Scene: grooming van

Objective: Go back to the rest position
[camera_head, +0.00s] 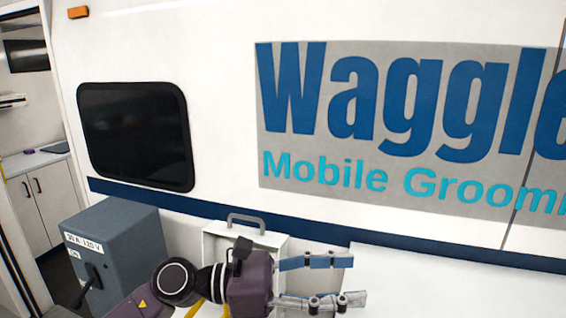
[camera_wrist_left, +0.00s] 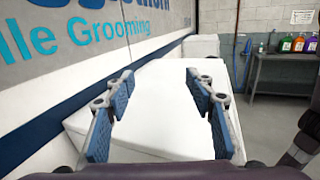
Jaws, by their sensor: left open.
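My left gripper (camera_head: 325,281) is at the bottom centre of the head view, in front of the van's side, with its fingers pointing right. It is open and empty. In the left wrist view the left gripper (camera_wrist_left: 160,115) shows two blue-padded fingers spread apart, with a white flat-topped surface (camera_wrist_left: 160,137) beyond and between them. I cannot tell whether the fingers touch that surface. My right gripper is not in the head view.
A grey electrical box (camera_head: 125,245) with a lever stands at the lower left. A white case (camera_head: 217,238) with a grey handle is behind my left arm. The van wall (camera_head: 225,60) rises close behind. A side table (camera_wrist_left: 278,75) with several coloured bottles stands at the far right.

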